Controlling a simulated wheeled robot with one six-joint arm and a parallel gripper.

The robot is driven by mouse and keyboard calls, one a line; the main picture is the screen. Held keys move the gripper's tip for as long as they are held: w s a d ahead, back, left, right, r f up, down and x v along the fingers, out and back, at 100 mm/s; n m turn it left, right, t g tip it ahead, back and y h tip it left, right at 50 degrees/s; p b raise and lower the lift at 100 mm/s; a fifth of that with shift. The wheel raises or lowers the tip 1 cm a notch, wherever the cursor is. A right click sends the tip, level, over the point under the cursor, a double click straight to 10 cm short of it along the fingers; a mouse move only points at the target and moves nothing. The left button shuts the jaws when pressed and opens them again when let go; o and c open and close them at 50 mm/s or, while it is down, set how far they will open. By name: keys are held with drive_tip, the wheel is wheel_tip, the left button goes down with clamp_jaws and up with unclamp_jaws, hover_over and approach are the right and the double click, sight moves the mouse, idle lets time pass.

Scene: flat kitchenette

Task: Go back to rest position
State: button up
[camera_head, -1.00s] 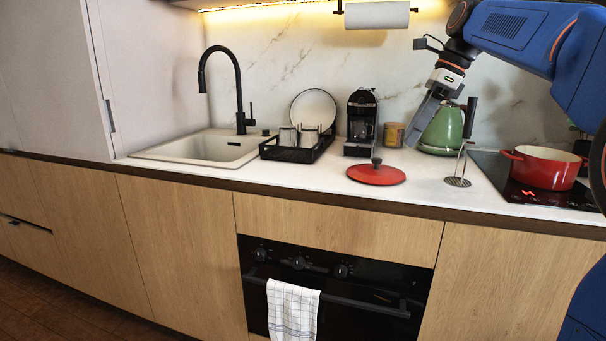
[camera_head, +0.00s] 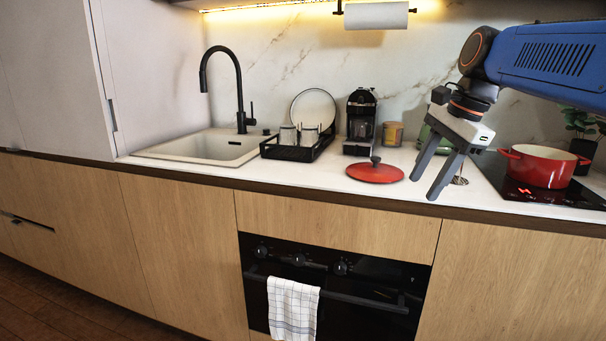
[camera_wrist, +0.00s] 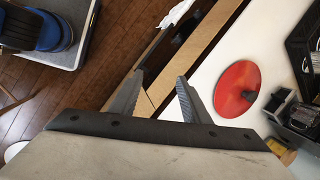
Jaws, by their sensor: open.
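My gripper (camera_head: 423,189) is open and empty. In the head view its two fingers point down and a little left, in front of the counter's right part. In the wrist view the spread fingers (camera_wrist: 158,84) show above the counter's front edge, with nothing between them. The red lid (camera_head: 375,172) lies on the counter to the left of the gripper; it also shows in the wrist view (camera_wrist: 232,88). My gripper hides most of the green kettle (camera_head: 424,135) and most of the masher, whose base (camera_head: 460,181) peeks out.
The red pot (camera_head: 543,168) sits on the black cooktop (camera_head: 517,190), right of my gripper. The coffee machine (camera_head: 361,120), a jar (camera_head: 393,134) and the dish rack (camera_head: 290,153) stand along the back. A towel (camera_head: 293,308) hangs on the oven handle.

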drive_tip(key=s+d+f+n+t+h, duration=0.2)
drive_tip(key=s+f+n, duration=1.3)
drive_tip(key=s+f, duration=0.6)
wheel_tip(320, 180, down, 4)
drive_tip(key=shift+s+d+f+h, duration=0.1)
drive_tip(key=shift+s+d+h, duration=0.1)
drive_tip(key=shift+d+h, duration=0.2)
